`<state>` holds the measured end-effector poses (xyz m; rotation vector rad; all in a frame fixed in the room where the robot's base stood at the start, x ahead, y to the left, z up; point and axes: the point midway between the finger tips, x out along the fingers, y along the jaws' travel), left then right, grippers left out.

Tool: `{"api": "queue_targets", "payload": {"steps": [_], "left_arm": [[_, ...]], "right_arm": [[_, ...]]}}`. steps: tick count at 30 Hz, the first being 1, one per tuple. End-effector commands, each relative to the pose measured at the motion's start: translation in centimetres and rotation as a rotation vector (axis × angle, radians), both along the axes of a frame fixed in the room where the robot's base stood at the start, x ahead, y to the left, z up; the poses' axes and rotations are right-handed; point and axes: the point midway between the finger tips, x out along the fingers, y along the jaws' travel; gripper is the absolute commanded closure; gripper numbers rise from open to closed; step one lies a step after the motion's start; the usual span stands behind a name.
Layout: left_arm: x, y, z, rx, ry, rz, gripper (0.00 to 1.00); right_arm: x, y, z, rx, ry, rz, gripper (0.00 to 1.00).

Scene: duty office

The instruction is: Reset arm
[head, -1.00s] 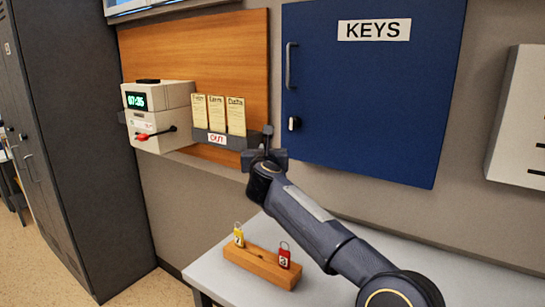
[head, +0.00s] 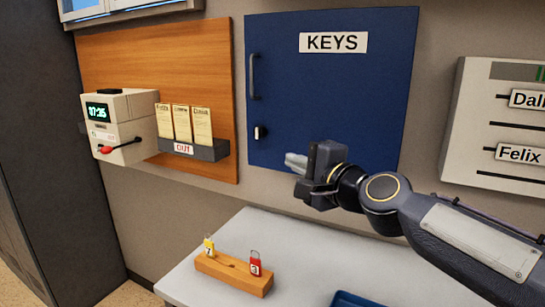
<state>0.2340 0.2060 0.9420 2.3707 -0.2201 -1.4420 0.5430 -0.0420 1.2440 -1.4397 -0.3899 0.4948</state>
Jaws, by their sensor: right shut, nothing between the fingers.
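My right gripper (head: 297,165) is in the head view, in front of the lower part of the blue key cabinet (head: 345,85). Its arm comes in from the lower right. The fingers point left, are shut, and hold nothing. The gripper is above the grey table (head: 240,235) and apart from the things on it. My left gripper is not in view.
A blue tray (head: 355,300) shows at the bottom edge. A time clock (head: 120,125) and a card rack (head: 195,150) hang at left. A name board (head: 500,125) hangs at right.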

Motion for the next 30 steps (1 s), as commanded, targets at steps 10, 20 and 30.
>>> {"api": "queue_targets", "payload": {"steps": [10, 20, 30], "left_arm": [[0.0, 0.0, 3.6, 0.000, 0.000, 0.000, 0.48], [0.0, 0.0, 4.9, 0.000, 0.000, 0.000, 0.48], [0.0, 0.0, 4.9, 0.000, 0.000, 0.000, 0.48]], "right_arm": [[-18.3, -12.8, -14.9, -0.859, 0.099, 0.221, 1.00], [-30.0, -16.3, -24.5, -1.162, 0.247, 0.458, 1.00], [-30.9, -16.4, -25.3, -1.181, 0.258, 0.483, 1.00]]}}
